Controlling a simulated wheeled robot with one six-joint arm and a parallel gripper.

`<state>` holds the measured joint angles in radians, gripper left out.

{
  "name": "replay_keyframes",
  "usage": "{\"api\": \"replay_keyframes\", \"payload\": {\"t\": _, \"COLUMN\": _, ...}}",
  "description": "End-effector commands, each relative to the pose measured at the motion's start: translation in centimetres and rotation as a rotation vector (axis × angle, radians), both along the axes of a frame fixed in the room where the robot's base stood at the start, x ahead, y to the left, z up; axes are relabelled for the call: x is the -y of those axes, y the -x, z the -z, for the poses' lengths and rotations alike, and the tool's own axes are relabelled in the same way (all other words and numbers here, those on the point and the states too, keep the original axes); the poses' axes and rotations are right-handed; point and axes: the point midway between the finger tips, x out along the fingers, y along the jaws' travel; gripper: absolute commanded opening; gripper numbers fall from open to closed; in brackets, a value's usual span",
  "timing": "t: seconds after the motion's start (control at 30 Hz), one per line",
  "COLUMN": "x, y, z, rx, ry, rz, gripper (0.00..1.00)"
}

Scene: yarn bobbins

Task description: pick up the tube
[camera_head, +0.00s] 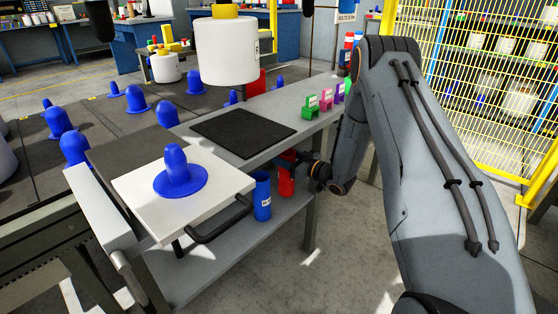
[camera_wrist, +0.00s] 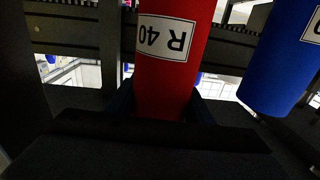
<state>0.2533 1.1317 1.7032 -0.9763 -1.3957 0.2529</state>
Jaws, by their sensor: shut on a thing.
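The red tube (camera_head: 286,184) is upright over the lower shelf of the table, in the middle of the head view. In the wrist view it fills the centre (camera_wrist: 172,80), with a white label reading "R 40" upside down. My gripper (camera_head: 293,161) reaches in from the right. In the wrist view its fingers (camera_wrist: 162,108) are on both sides of the red tube, shut on it. Whether the tube's base touches the shelf is not clear. A blue tube (camera_head: 262,199) stands beside it, apart from my gripper; it also shows at the right of the wrist view (camera_wrist: 280,60).
A white board with a blue cone (camera_head: 178,178) and a black handle (camera_head: 218,225) is left of the tubes. The table top (camera_head: 290,105) above holds a black mat (camera_head: 243,133) and small coloured holders (camera_head: 311,104).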

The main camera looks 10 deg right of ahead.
Motion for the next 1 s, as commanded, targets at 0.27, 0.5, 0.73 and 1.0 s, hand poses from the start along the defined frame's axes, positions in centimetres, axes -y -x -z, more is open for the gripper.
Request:
{"api": "replay_keyframes", "payload": {"t": 0.27, "x": 4.1, "y": 4.7, "z": -0.4, "rx": -0.002, "ry": -0.001, "rz": 0.005, "gripper": 0.08}}
{"api": "replay_keyframes", "payload": {"t": 0.5, "x": 8.3, "y": 9.7, "z": -0.3, "rx": -0.002, "ry": -0.001, "rz": 0.005, "gripper": 0.08}}
{"api": "replay_keyframes", "payload": {"t": 0.73, "x": 10.7, "y": 12.7, "z": -0.3, "rx": -0.001, "ry": 0.000, "rz": 0.002, "gripper": 0.08}}
{"api": "replay_keyframes", "payload": {"t": 1.0, "x": 11.6, "y": 13.8, "z": -0.2, "rx": 0.000, "ry": 0.000, "rz": -0.001, "gripper": 0.08}}
